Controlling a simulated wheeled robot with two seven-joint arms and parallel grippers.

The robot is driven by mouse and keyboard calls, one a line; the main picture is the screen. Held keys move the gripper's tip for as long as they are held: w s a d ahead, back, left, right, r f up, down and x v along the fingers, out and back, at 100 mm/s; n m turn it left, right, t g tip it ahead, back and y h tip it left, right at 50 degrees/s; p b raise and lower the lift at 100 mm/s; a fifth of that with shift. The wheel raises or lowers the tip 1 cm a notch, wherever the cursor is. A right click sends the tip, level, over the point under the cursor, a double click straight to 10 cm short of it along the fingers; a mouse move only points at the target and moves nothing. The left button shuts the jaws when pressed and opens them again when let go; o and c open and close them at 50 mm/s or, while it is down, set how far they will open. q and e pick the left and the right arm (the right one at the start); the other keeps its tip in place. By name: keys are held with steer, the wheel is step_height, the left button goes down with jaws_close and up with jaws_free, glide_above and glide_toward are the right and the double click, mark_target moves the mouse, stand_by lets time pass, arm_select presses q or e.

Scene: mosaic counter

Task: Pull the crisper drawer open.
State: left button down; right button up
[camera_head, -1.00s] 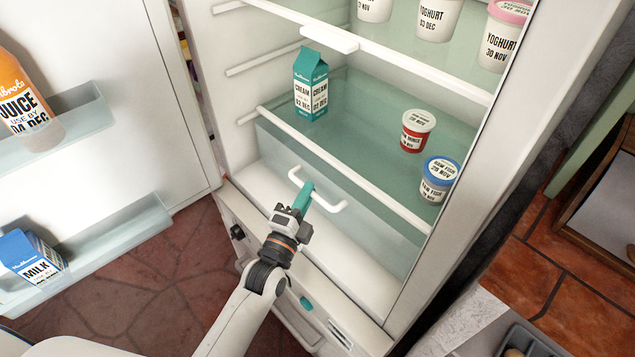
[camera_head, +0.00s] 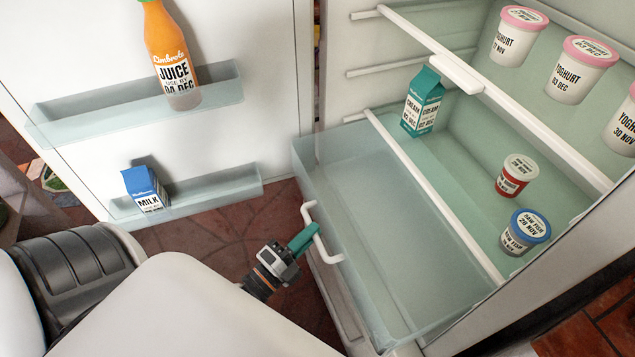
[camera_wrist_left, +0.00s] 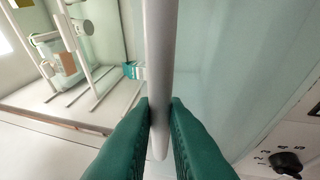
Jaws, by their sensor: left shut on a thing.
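The crisper drawer (camera_head: 340,171) is a clear box at the bottom of the fridge. It stands pulled out past the shelf edge and looks empty. Its white bar handle (camera_head: 308,214) is on the front. My left gripper (camera_head: 307,232) has teal fingers and is shut on the handle. In the left wrist view the handle (camera_wrist_left: 158,60) runs between the two teal fingertips (camera_wrist_left: 160,112). My right gripper is not in view.
The open fridge door on the left holds a juice bottle (camera_head: 173,60) and a milk carton (camera_head: 145,189). On the shelf above the drawer stand a cream carton (camera_head: 422,103), a red tub (camera_head: 515,177) and a blue-lidded tub (camera_head: 522,232). Yoghurt pots (camera_head: 580,72) stand higher up.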

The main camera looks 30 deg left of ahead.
arm_select(q)
steer(key=c, duration=1.5)
jaws_free()
steer(key=shift+o, duration=0.2)
steer(key=b+v, duration=0.2)
steer(key=v, duration=1)
steer(key=shift+b, duration=0.35)
steer(key=shift+f, duration=0.1)
